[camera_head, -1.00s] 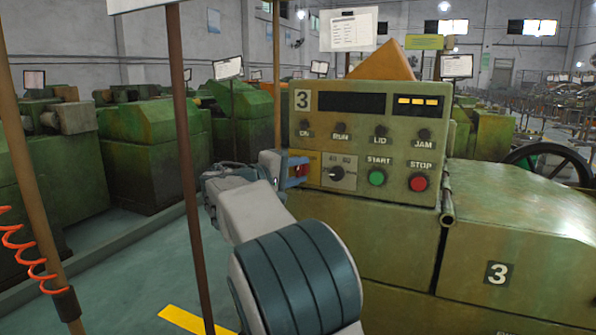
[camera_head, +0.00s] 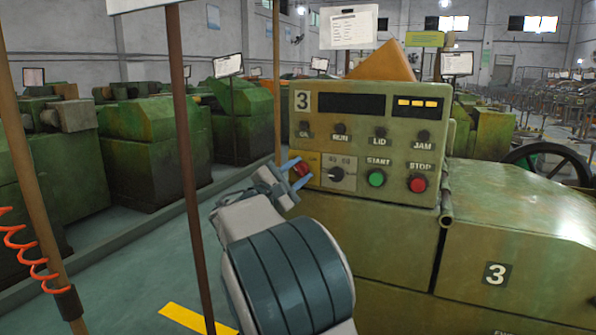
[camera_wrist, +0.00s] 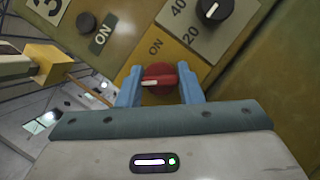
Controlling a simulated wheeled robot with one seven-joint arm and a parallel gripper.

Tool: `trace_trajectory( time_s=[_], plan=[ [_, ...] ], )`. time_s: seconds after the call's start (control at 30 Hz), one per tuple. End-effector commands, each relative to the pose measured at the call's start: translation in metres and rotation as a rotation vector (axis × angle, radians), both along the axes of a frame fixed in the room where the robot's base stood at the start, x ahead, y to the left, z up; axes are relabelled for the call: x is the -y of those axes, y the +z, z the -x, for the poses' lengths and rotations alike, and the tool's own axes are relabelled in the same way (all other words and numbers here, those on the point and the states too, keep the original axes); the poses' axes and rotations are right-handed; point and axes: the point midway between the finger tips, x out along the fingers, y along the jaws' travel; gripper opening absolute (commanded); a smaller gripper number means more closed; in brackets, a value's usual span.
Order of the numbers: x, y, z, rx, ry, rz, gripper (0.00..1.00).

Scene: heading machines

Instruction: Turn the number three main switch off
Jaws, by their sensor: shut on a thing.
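The machine marked 3 (camera_head: 365,148) has a green control panel with a red rotary main switch (camera_head: 302,169) on a yellow plate at its lower left. In the wrist view the red switch (camera_wrist: 160,74) sits between my two blue fingertips, with its white-marked grip bar lying nearly level across the picture, the white mark toward the left finger. My gripper (camera_head: 297,173) is shut on the switch, one finger at each end of the bar. Any OFF label is hidden or out of view.
Right of the switch are a black dial (camera_head: 336,174), a green START button (camera_head: 376,178) and a red STOP button (camera_head: 417,183). A thin brown post (camera_head: 190,170) stands left of my arm. Green machines fill the left background. A pipe (camera_head: 447,200) runs beside the panel.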

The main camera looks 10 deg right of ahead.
Motion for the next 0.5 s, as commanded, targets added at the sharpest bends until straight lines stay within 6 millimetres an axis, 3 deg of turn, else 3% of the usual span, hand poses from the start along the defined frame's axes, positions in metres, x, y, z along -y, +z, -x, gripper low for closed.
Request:
trace_trajectory(
  time_s=[0.5],
  plan=[
    [0.0006,-0.0010,0.0003,-0.057,-0.001,0.077,0.10]
  ],
)
